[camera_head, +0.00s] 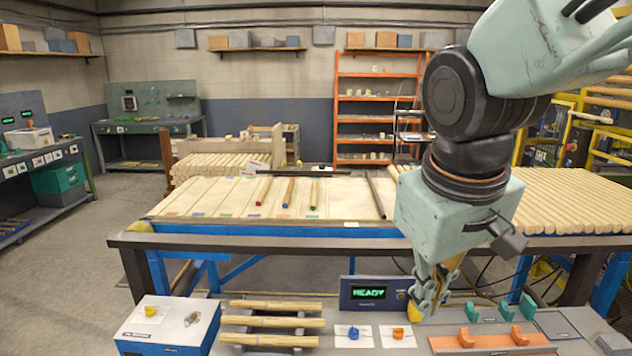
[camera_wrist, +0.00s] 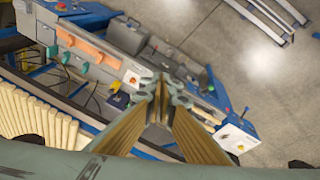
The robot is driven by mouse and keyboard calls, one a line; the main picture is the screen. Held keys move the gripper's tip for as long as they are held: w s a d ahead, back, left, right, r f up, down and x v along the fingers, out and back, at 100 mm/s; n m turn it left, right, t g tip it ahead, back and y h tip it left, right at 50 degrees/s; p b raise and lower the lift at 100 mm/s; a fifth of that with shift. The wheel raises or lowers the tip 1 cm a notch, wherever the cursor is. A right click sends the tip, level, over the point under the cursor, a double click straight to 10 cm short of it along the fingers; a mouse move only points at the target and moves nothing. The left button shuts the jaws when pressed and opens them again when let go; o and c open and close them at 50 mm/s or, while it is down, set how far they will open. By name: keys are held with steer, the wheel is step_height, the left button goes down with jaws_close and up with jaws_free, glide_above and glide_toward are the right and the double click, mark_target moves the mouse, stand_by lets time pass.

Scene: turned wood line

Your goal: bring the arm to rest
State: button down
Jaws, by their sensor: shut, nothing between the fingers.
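My gripper (camera_head: 428,300) hangs fingers down in the right half of the head view, over the near bench between the display box and the green and orange holders. Its fingers are together with nothing between them. In the wrist view the closed fingers of my gripper (camera_wrist: 163,88) point away from the camera, with the bench below. I cannot tell how far the tips are above the bench top.
A display box (camera_head: 375,293) reading READY stands just left of my gripper. Orange holders (camera_head: 492,338) and green holders (camera_head: 490,312) are to its right. Wooden rods (camera_head: 275,322) lie on a rack at left. A table (camera_head: 330,200) with colored-tipped rods stands behind.

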steer(key=s+d+r+m, duration=0.1)
steer(key=s+m, duration=0.1)
steer(key=s, duration=0.6)
steer(key=s+d+m+b, duration=0.1)
steer(key=s+d+m, duration=0.1)
steer(key=s, duration=0.6)
steer(key=shift+s+d+r+t+y, duration=0.25)
steer(key=shift+d+r+t+y, duration=0.05)
steer(key=shift+r+t+y, duration=0.1)
